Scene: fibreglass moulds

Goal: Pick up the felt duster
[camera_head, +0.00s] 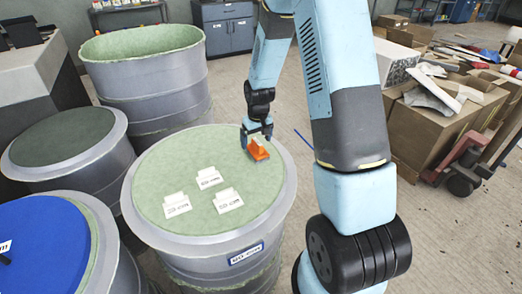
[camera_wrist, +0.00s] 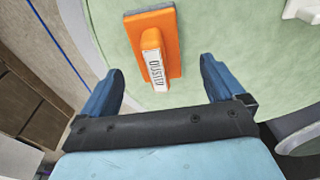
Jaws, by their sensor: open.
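The felt duster (camera_head: 257,148) is an orange block with a raised handle, lying on the green top of a grey drum-shaped mould (camera_head: 136,217) near its back right edge. In the wrist view the duster (camera_wrist: 172,40) shows its orange plate and a handle with a white label. My gripper (camera_head: 258,133) is just above the duster in the head view. In the wrist view my gripper (camera_wrist: 160,82) has its two blue fingers spread wide, with the label end of the handle between the tips and nothing held. Whether the fingertips are at the handle's height I cannot tell.
Three white labelled cards (camera_head: 209,177) lie on the same green top. Other moulds stand left, including a tall open one (camera_head: 145,85) and a blue-topped one (camera_head: 45,250). Cardboard boxes and a cart (camera_head: 470,160) stand right. Floor shows between drum and boxes.

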